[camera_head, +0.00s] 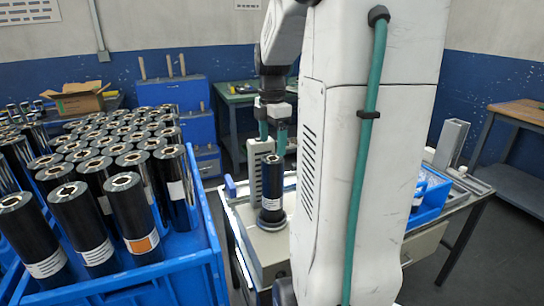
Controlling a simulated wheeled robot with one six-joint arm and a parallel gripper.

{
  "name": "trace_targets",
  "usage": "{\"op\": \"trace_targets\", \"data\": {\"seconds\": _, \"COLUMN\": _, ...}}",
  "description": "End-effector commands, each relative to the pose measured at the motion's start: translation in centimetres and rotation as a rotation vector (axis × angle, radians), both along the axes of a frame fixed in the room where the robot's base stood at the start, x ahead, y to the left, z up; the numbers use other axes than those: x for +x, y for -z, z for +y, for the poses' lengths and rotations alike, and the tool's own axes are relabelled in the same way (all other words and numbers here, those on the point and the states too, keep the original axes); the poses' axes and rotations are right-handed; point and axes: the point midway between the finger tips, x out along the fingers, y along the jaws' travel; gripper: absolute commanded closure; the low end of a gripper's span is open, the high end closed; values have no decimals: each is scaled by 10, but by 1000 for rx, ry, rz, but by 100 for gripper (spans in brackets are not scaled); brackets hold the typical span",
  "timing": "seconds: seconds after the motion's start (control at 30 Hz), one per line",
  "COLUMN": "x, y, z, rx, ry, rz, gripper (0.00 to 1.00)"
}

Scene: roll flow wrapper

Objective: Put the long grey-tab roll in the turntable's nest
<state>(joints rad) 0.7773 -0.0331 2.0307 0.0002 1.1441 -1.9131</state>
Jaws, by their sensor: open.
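A long black roll (272,178) stands upright on the small round grey turntable (272,225) on the bench in the middle of the view. It has a pale label near its lower end; I cannot tell a grey tab for sure. The roll's base hides the nest. My gripper (272,138) is open, with its teal fingers pointing down just above the roll's top. The fingers appear apart from the roll.
A blue crate (215,262) full of upright black rolls fills the left. A pale column (256,160) stands behind the turntable. A blue bin (433,192) sits at the bench's right. My white arm column hides much of the bench.

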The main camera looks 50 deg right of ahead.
Motion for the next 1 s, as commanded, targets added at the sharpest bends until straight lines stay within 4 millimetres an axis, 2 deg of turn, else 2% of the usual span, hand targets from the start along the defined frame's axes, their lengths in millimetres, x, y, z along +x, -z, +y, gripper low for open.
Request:
{"op": "trace_targets", "data": {"seconds": 0.17, "x": 0, "y": -18, "z": 2, "rx": -2, "ry": 3, "rz": -1, "gripper": 20}}
{"op": "trace_targets", "data": {"seconds": 0.27, "x": 2, "y": -24, "z": 19, "rx": -5, "ry": 40, "rz": -5, "gripper": 20}}
{"op": "trace_targets", "data": {"seconds": 0.37, "x": 2, "y": -30, "z": 62, "rx": -11, "ry": 143, "rz": -17, "gripper": 20}}
{"op": "trace_targets", "data": {"seconds": 0.47, "x": -6, "y": -35, "z": 122, "rx": -16, "ry": 303, "rz": -37, "gripper": 20}}
{"op": "trace_targets", "data": {"seconds": 0.5, "x": -13, "y": -36, "z": 146, "rx": -15, "ry": 377, "rz": -45, "gripper": 20}}
{"op": "trace_targets", "data": {"seconds": 0.6, "x": -36, "y": -32, "z": 201, "rx": -7, "ry": 563, "rz": -67, "gripper": 20}}
{"op": "trace_targets", "data": {"seconds": 0.7, "x": -63, "y": -24, "z": 244, "rx": 10, "ry": 744, "rz": -86, "gripper": 20}}
{"op": "trace_targets", "data": {"seconds": 0.83, "x": -96, "y": -10, "z": 281, "rx": 35, "ry": 940, "rz": -100, "gripper": 20}}
{"op": "trace_targets", "data": {"seconds": 1.0, "x": -121, "y": 4, "z": 301, "rx": 57, "ry": 1094, "rz": -105, "gripper": 20}}
